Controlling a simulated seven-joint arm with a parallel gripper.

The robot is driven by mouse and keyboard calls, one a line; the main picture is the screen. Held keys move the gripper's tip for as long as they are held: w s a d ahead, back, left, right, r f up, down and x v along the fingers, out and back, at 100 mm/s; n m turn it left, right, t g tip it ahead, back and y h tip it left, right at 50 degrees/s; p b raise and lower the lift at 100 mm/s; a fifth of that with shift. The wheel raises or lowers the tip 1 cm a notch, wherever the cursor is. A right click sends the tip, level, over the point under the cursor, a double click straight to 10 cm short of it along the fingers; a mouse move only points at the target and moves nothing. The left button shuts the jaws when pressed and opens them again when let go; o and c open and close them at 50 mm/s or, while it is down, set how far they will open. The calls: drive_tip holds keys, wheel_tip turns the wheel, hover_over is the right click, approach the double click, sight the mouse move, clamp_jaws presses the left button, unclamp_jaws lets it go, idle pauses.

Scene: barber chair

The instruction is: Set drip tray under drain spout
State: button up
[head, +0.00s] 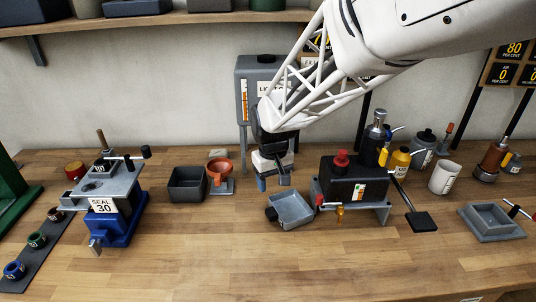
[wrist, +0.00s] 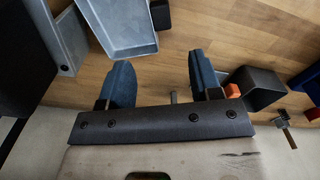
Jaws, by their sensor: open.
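A grey, shallow rectangular tray (head: 291,208) with a dark knob at its left end sits at an angle on the bench, apparently the drip tray. It also shows at the top of the wrist view (wrist: 125,28). A black tank (head: 352,182) with a red cap stands on a grey base to its right. A small brass spout (head: 340,214) shows low on the tank's front. My gripper (head: 273,183) is open and empty, behind and left of the tray. Its two blue fingers are spread apart in the wrist view (wrist: 161,78), with bare bench between them.
A dark bin (head: 187,184) and an orange funnel (head: 220,172) stand left of my gripper. A blue-based seal fixture (head: 118,205) is further left. A black pad on a lever (head: 420,221) and another grey tray (head: 491,222) lie right. The front bench is clear.

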drive_tip(key=shift+s+r, duration=0.1)
idle(0.5)
drive_tip(key=s+d+r+m+t, duration=0.1)
drive_tip(key=s+d+r, duration=0.2)
drive_tip(key=s+d, duration=0.2)
drive_tip(key=s+d+r+m, duration=0.2)
drive_tip(key=s+d, duration=0.3)
drive_tip(key=s, duration=0.7)
drive_tip(key=s+d+r+m+t, duration=0.1)
drive_tip(key=s+d+r, duration=0.3)
drive_tip(key=s, duration=0.4)
drive_tip(key=shift+s+d+r+m+t, duration=0.2)
drive_tip(key=shift+d+r+m+t, duration=0.1)
drive_tip(key=shift+d+r+m, duration=0.15)
drive_tip(key=shift+o, duration=0.4)
drive_tip(key=shift+r, duration=0.15)
